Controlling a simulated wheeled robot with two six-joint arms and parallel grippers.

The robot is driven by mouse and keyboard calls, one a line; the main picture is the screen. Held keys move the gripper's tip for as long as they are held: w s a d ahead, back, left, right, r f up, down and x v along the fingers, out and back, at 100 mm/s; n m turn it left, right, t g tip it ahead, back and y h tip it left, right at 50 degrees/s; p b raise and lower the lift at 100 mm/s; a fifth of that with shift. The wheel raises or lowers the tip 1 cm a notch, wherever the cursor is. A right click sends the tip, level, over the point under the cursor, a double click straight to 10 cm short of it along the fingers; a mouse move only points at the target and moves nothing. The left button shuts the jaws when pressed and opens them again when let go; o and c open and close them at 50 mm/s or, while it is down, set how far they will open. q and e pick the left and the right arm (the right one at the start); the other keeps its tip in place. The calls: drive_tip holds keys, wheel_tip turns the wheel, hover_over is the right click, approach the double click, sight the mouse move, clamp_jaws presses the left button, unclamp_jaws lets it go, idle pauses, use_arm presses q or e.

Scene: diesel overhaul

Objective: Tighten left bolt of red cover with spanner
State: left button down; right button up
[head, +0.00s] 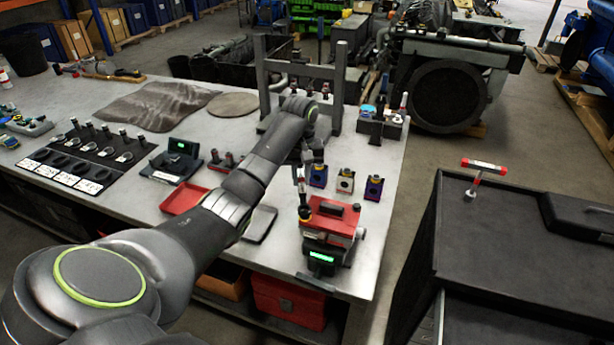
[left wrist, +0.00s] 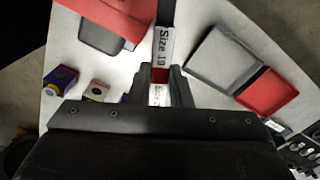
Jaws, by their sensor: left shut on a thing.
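The red cover (head: 325,228) sits on a unit with a green-lit display (head: 321,257) near the bench's front right edge. My left gripper (head: 311,163) is above and behind it, shut on an upright spanner (head: 301,186). In the left wrist view the spanner (left wrist: 163,45) carries a "Size 19" label and a red band between the fingers (left wrist: 158,84). Its lower end is beside the left side of the red cover, by a dark and yellow part. The left bolt is hidden there, and I cannot tell whether the spanner is seated on it. The red cover (left wrist: 130,14) also shows at the wrist view's top.
Several small colored blocks (head: 345,181) stand behind the cover. A red tray (head: 184,200) and a grey tray (head: 260,224) lie to its left. A grey frame (head: 338,88) stands behind. A black cabinet (head: 500,235) with a red-handled T-tool (head: 482,168) is at right.

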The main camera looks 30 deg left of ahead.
use_arm(q)
drive_tip(key=shift+d, duration=0.1)
drive_tip(key=s+a+n, duration=0.2)
drive_tip(key=n, duration=0.1)
drive_tip(key=shift+s, duration=0.1)
idle(0.3)
drive_tip(key=shift+n, duration=0.3)
drive_tip(key=s+n, duration=0.1)
drive_tip(key=s+a+n, duration=0.1)
drive_tip(key=n, duration=0.1)
drive_tip(key=shift+s+a, duration=0.15)
drive_tip(key=shift+s, duration=0.15)
